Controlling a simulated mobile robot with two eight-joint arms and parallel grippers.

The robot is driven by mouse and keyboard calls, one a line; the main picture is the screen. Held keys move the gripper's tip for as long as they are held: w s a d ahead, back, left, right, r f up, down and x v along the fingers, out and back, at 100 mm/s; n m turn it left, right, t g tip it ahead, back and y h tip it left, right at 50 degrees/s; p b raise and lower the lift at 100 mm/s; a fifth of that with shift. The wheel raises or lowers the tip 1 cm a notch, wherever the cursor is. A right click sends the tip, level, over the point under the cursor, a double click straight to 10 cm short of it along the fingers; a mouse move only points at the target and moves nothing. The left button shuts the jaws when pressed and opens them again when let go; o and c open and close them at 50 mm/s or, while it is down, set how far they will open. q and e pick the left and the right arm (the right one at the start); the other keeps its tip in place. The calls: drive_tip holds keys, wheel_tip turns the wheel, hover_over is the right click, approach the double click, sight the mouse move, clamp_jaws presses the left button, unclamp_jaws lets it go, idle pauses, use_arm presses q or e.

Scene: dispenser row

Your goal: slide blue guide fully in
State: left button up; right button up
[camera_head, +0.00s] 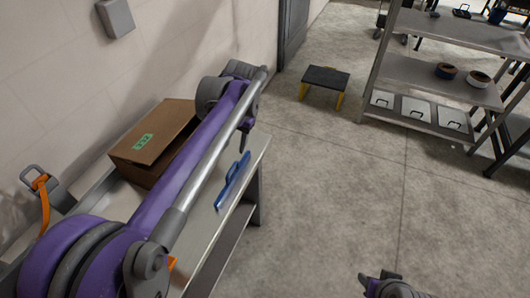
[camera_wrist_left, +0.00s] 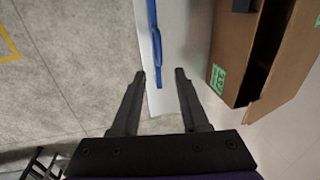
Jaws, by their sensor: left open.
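The blue guide (camera_head: 232,182) is a long, thin blue piece with a raised handle-like part. It lies along the right edge of the grey metal table (camera_head: 205,222). In the left wrist view the guide (camera_wrist_left: 157,50) runs from the top edge down to between my fingertips. My left gripper (camera_head: 243,147) is above the table near the guide's far end, partly hidden by its own arm. The wrist view shows its two fingers (camera_wrist_left: 160,74) apart with no object clamped. I cannot tell its height above the guide.
A brown cardboard box (camera_head: 152,143) with a green label stands on the table by the wall. A black and yellow step stool (camera_head: 325,80) and a metal shelf unit (camera_head: 430,75) stand farther back.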

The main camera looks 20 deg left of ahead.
sight(234, 164)
use_arm(q)
drive_tip(key=f, duration=0.3)
drive_tip(key=w+a+f, duration=0.1)
drive_tip(key=f, duration=0.6)
drive_tip(key=shift+w+a+f+b, duration=0.2)
drive_tip(key=shift+a+f+b, duration=0.05)
drive_tip(key=shift+a+b, duration=0.15)
clamp_jaws()
idle(1.0)
